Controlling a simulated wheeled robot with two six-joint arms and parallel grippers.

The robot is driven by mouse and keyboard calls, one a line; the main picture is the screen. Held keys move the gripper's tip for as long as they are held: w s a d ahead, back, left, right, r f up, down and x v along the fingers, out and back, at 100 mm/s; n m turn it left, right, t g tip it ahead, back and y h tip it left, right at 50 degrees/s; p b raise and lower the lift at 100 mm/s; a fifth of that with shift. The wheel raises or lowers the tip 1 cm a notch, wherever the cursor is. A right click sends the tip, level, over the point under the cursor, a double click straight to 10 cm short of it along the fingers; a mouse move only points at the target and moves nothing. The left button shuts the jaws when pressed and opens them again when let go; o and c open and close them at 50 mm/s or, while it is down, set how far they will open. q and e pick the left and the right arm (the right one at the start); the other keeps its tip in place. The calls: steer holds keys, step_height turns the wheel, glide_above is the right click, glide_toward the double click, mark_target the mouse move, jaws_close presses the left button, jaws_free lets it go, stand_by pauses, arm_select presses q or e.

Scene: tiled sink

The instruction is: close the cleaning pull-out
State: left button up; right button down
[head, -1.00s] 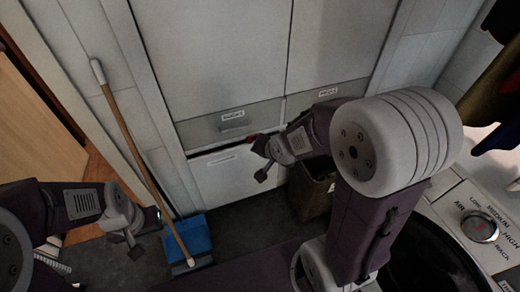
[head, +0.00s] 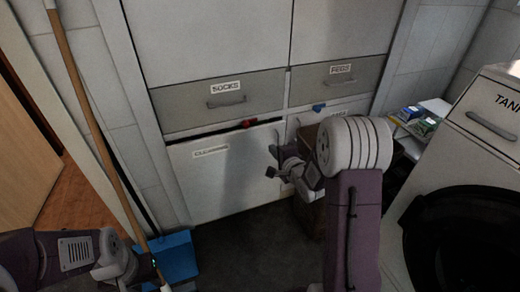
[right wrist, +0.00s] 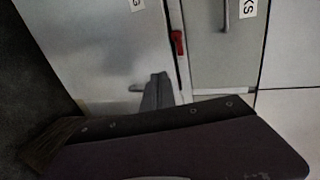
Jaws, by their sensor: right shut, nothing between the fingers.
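The cleaning pull-out (head: 220,175) is the pale front labelled CLEANING, low in the cabinet under the SOCKS drawer. A dark gap runs along its top edge, so it seems to stand slightly out. A red catch or knob (head: 247,124) is at its top right; it also shows in the right wrist view (right wrist: 178,43). My right gripper (head: 272,162) is shut and empty in front of the pull-out's right part. Its fingers show against the pale front in the right wrist view (right wrist: 152,88); contact cannot be told. My left gripper (head: 145,266) is low at the left, away from the pull-out, its fingers unclear.
A broom (head: 95,120) leans at the left, by a blue dustpan (head: 175,258). A brown bin (head: 308,214) stands right of the pull-out, partly behind my right arm. A white machine with a dark round door (head: 462,250) stands at the right. Dark floor before the pull-out is clear.

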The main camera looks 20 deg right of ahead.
steer(key=p, duration=0.1)
glide_toward(257, 132)
steer(key=x, duration=0.1)
steer(key=b+x, duration=0.1)
steer(key=x, duration=0.1)
steer(key=b+x, duration=0.1)
steer(key=x, duration=0.1)
steer(key=shift+w+f, duration=0.15)
steer(key=shift+f, duration=0.2)
steer(key=shift+w+r, duration=0.1)
steer(key=shift+w, duration=0.4)
steer(key=shift+r, duration=0.1)
steer(key=shift+w, duration=0.1)
